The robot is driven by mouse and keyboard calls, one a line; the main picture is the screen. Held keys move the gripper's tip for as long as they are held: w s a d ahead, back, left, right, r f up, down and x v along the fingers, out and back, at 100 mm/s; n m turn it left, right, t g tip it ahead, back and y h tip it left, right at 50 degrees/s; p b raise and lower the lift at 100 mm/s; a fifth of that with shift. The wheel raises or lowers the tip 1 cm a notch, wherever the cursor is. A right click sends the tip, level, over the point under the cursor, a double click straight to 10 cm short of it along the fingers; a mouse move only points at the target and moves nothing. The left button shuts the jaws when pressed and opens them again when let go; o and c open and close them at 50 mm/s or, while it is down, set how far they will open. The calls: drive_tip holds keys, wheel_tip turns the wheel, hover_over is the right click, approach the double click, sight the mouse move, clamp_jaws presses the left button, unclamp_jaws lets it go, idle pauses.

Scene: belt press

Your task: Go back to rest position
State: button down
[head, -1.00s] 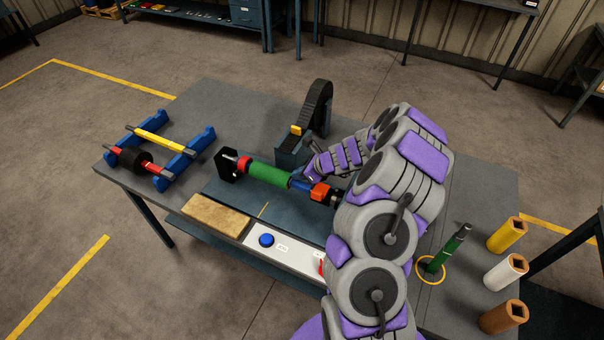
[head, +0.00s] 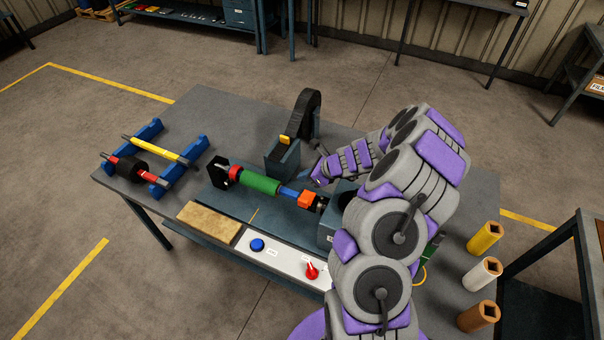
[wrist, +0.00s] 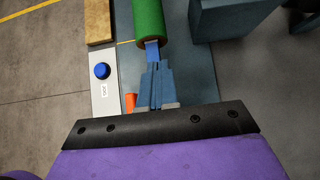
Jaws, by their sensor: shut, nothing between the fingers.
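My gripper (wrist: 156,88) is shut and empty, with its fingertips near the blue shaft in the wrist view. In the head view it hangs over the press at the end of my raised grey and purple arm, its fingertips (head: 313,181) right of the shaft. The green roller (head: 258,184) lies across the press between a black bracket with a red collar (head: 235,171) and an orange block (head: 306,199). A blue shaft section (head: 289,192) joins roller and block. The green roller also fills the top of the wrist view (wrist: 149,20).
A white panel has a blue button (head: 257,245) and a red knob (head: 312,269). A black belt wheel (head: 309,112) stands behind. A blue rack (head: 195,150) holds rollers at left. My arm partly hides a green post.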

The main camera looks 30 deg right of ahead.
drive_tip(key=shift+s+d+r, duration=0.15)
drive_tip(key=shift+s+r, duration=0.1)
drive_tip(key=shift+r, duration=0.1)
drive_tip(key=shift+a, duration=0.45)
